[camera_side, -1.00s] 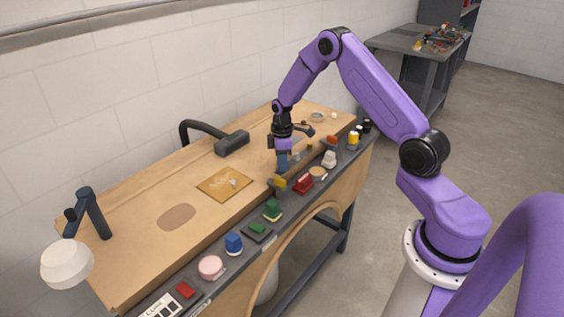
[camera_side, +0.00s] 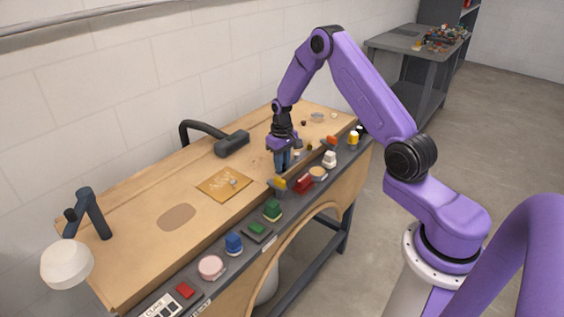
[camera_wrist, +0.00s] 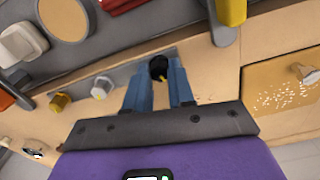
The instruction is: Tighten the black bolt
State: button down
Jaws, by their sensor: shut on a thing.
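The black bolt (camera_wrist: 158,68) shows in the wrist view between the tips of my gripper's two blue fingers (camera_wrist: 160,80). Its dark round head is at the fingertips, above a grey strip along the bench. The fingers are closed on it, one on each side. In the side view my gripper (camera_side: 282,163) points down at the bench's front part, and the bolt is hidden there by the fingers. How far the bolt sits in the strip cannot be seen.
A gold bolt (camera_wrist: 60,102) and a silver bolt (camera_wrist: 101,88) stand along the same strip. A yellow-handled tool (camera_wrist: 230,12) is close to my fingers. A square board (camera_side: 224,183) lies left of my gripper.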

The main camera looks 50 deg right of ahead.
jog(key=m, duration=0.4)
jog(key=shift+m, duration=0.3)
jog(key=m, duration=0.4)
jog(key=shift+m, duration=0.3)
jog(key=c, duration=1)
grip_release()
jog(key=shift+o, duration=0.2)
jog(key=shift+r, duration=0.1)
notch_tip(320, 180, up, 17)
jog(key=shift+r, duration=0.15)
jog(key=shift+a, duration=0.1)
